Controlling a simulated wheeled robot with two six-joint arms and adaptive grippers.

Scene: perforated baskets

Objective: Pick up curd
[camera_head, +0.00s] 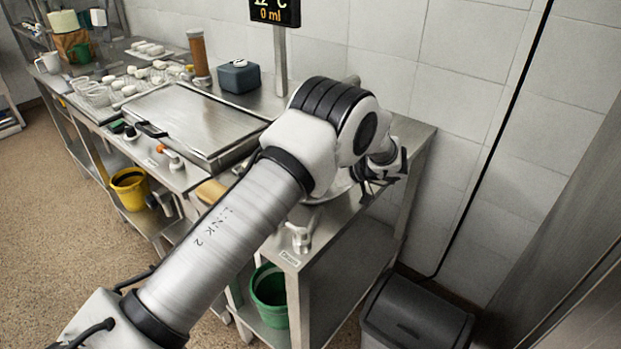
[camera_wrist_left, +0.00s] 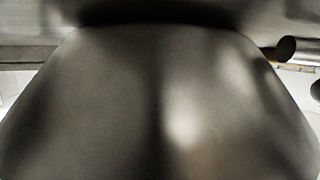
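No curd can be made out for certain. Small white lumps (camera_head: 122,88) lie by pale baskets (camera_head: 97,95) at the far left of the steel bench in the head view; they are too small to identify. My left arm crosses the middle of the head view. Its dark gripper (camera_head: 382,170) is over the bench's right end, partly behind the arm, and its finger gap is unclear. A smooth dark metallic surface (camera_wrist_left: 110,105) fills most of the left wrist view and hides what lies beyond. My right gripper is not in view.
A covered steel vat (camera_head: 185,118) occupies the middle of the bench (camera_head: 345,222). A blue-grey box (camera_head: 239,77) and a brown cylinder (camera_head: 198,53) stand behind it. A display post (camera_head: 281,60) rises near the wall. A dark bin (camera_head: 415,310) stands at the right.

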